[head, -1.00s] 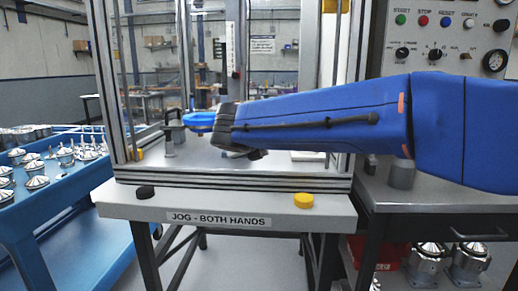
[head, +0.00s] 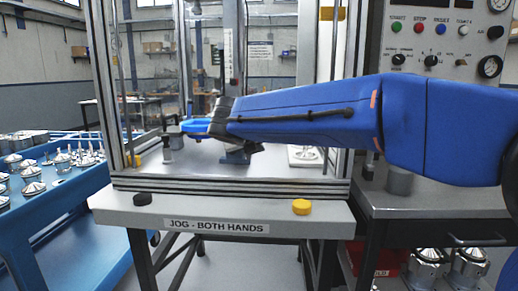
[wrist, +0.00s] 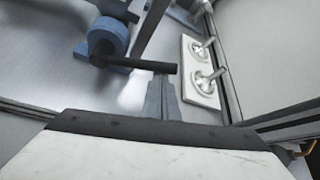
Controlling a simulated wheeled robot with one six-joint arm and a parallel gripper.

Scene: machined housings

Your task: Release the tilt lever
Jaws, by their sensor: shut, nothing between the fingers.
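A black bar-shaped lever (wrist: 140,65) shows in the wrist view. It runs sideways from a blue round pivot piece (wrist: 107,38) on a metal plate. My gripper (wrist: 162,78) is shut with nothing in it. Its grey fingertips lie at or very near the right end of the bar; I cannot tell whether they touch. In the head view my blue arm reaches from the right into the framed press station, and my fingers and the lever are hidden there. A blue base (head: 236,157) shows below my wrist.
A white plate with two metal knobs (wrist: 201,72) lies right of the fingers. Frame posts (head: 103,80) bound the station. A black button (head: 142,199) and a yellow button (head: 301,207) sit on the front ledge. A blue cart (head: 70,205) with metal parts stands left.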

